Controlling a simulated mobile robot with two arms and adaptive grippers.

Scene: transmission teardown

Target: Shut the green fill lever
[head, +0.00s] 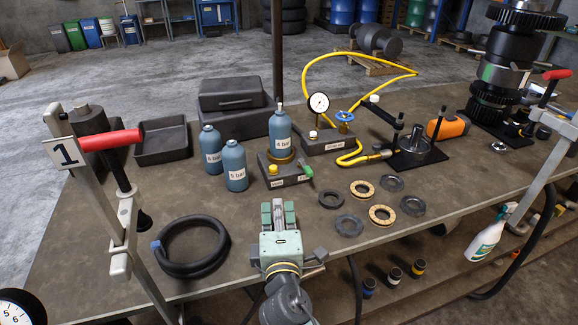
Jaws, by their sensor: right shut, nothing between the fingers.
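The green fill lever (306,170) sticks out at the right side of a small grey fill block (289,181), its handle slanting up toward the back. A blue-grey bottle labelled 4 bar (280,133) stands upright in the brass-coloured seat on that block. My right gripper (278,206) is shut and empty, over the front of the table, nearer to me than the block and slightly left of the lever. It is apart from the lever in the picture; its height above the table is hard to tell. My left gripper is not in view.
Two more bottles (235,167) stand left of the block. A gauge (318,103) and blue valve (345,116) sit behind it, with a yellow hose (352,159). Several rings (362,188) lie to the right, a black coil (192,246) to the left. A dark post rises behind.

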